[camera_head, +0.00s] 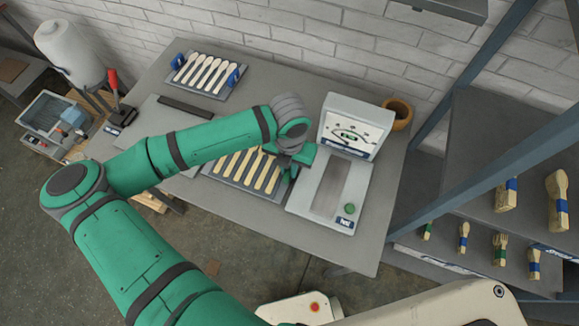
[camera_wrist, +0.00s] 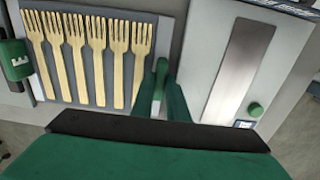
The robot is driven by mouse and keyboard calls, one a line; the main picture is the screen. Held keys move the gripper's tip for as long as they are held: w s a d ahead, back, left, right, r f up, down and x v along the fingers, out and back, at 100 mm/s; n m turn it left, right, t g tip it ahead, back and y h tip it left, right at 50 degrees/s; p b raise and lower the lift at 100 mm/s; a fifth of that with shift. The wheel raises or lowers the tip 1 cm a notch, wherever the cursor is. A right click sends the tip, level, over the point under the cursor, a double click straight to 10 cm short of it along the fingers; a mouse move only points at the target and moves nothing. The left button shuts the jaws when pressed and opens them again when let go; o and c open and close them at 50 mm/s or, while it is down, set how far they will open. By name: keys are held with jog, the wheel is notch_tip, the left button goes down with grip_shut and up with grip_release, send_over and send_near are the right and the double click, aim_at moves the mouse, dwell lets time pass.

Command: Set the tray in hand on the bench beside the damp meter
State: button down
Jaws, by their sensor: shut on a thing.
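The tray in hand is a dark grey tray of wooden forks (camera_head: 277,192), left of the damp meter and partly hidden by my arm. In the wrist view the tray (camera_wrist: 170,35) shows several forks side by side and a green handle at each end. My gripper (camera_head: 296,164) is shut on its right-hand handle; its fingers straddle it in the wrist view (camera_wrist: 162,98). The tray is at or just above the bench top (camera_head: 350,246); I cannot tell whether it touches. The damp meter (camera_head: 357,126) has an upright dial; its flat base with a metal plate shows in the wrist view (camera_wrist: 205,55).
A spoon tray (camera_head: 207,90) with blue handles sits at the back left of the bench. A flat grey plate (camera_head: 160,125) lies left of my forearm. A brown bowl (camera_head: 399,112) stands behind the meter. A shelf rack (camera_head: 500,130) stands at right. The bench's front is clear.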

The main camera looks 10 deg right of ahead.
jog(key=c, duration=2.1)
grip_release()
jog(key=shift+f, duration=0.1)
jog(key=o, duration=0.4)
jog(key=shift+s+d, duration=0.15)
jog(key=shift+c, duration=0.2)
jog(key=shift+a, duration=0.2)
